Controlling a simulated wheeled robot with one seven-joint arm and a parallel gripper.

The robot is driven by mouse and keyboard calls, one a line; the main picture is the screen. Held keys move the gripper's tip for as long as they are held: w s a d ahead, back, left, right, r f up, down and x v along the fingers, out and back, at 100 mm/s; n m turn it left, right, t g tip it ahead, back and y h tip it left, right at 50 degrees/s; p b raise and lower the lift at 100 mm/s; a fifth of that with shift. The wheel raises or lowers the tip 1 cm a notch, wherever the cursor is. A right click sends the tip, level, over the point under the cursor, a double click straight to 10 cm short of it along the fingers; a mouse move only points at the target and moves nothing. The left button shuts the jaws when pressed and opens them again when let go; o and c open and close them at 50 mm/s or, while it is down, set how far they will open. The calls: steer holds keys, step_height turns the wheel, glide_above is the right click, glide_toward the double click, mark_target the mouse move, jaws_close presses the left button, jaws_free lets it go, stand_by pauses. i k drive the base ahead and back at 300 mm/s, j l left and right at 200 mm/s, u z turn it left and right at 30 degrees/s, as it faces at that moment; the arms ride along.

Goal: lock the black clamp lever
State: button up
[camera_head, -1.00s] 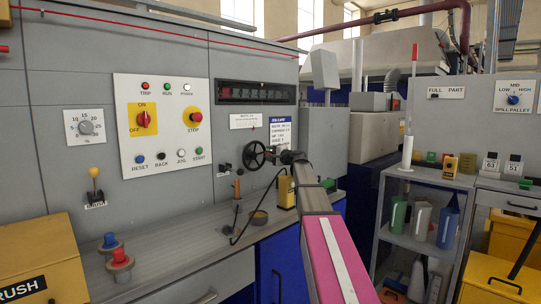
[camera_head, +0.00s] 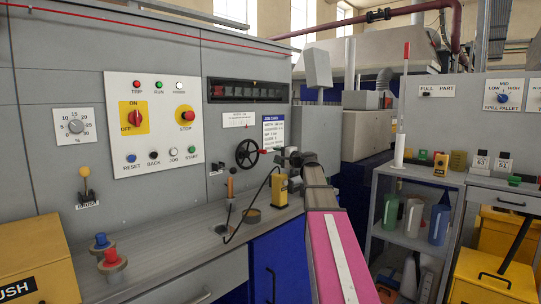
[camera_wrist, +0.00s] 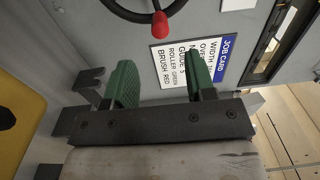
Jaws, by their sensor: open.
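I cannot pick out the black clamp lever with certainty in either view. A black handwheel (camera_head: 247,154) with a red knob (camera_wrist: 160,23) is on the grey machine front; its lower rim shows at the top of the wrist view. My gripper (camera_wrist: 163,82) is open, with two green fingers apart and nothing between them. In the head view my gripper (camera_head: 288,158) is small and dark, just right of the handwheel. A dark bracket-like piece (camera_wrist: 88,82) shows left of the fingers; I cannot tell what it belongs to.
A job card (camera_wrist: 192,60) is on the panel beyond the fingers. A yellow box (camera_head: 280,190) and a thin cable stand on the ledge below. A yellow surface (camera_wrist: 18,120) lies left in the wrist view. A shelf with jugs (camera_head: 412,218) stands at right.

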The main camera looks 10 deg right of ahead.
mark_target(232, 171)
steer(key=k+l, duration=0.8)
